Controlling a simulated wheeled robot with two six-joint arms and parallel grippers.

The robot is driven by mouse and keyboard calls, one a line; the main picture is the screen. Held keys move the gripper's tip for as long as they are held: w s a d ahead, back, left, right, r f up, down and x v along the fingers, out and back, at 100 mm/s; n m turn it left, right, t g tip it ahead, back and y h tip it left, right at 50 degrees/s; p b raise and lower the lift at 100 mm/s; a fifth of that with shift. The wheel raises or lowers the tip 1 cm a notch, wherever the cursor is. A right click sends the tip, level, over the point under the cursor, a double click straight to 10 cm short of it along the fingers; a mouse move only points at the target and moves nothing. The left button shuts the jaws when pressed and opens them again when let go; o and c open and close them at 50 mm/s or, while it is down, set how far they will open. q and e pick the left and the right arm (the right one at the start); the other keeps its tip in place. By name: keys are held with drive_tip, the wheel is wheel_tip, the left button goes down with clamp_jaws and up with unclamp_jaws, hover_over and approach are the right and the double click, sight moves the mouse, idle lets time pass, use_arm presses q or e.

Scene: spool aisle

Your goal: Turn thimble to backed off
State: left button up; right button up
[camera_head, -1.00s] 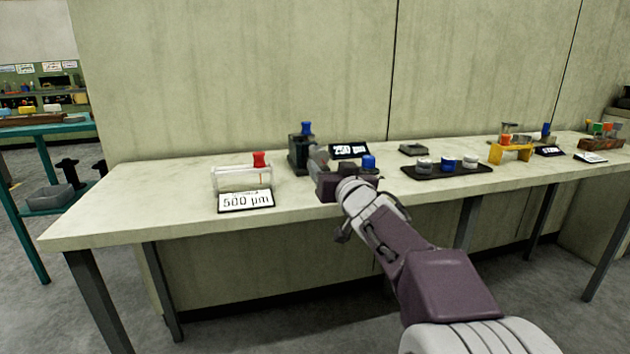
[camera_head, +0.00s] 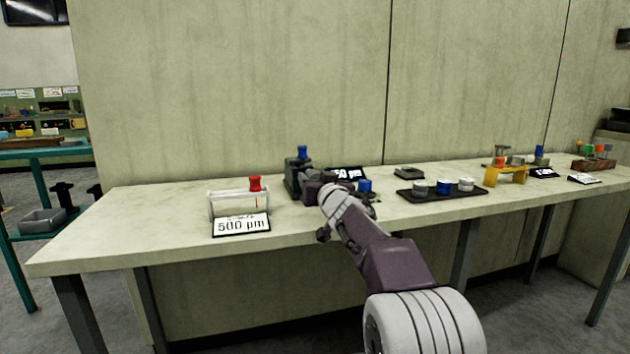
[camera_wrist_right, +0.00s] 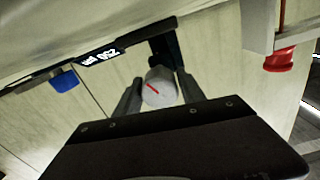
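The thimble (camera_wrist_right: 160,90) is a grey round knob with a red line on its end face, in the middle of the right wrist view. It belongs to a dark stand (camera_head: 292,176) with a blue knob (camera_head: 302,152) on top, at the back of the bench. My right gripper (camera_wrist_right: 160,78) has one finger on each side of the thimble, with narrow gaps showing, so it looks open around it. In the head view my right gripper (camera_head: 312,188) reaches the stand and hides the thimble there. My left gripper is not in view.
A 250 µm sign (camera_head: 346,173) stands behind my gripper, with a blue knob (camera_head: 365,186) beside it. A clear frame with a red knob (camera_head: 255,184) and a 500 µm sign (camera_head: 241,225) stand left. A dark tray (camera_head: 440,196) lies right. The bench front left is clear.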

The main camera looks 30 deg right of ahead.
clamp_jaws()
drive_tip(key=c, duration=0.8)
unclamp_jaws()
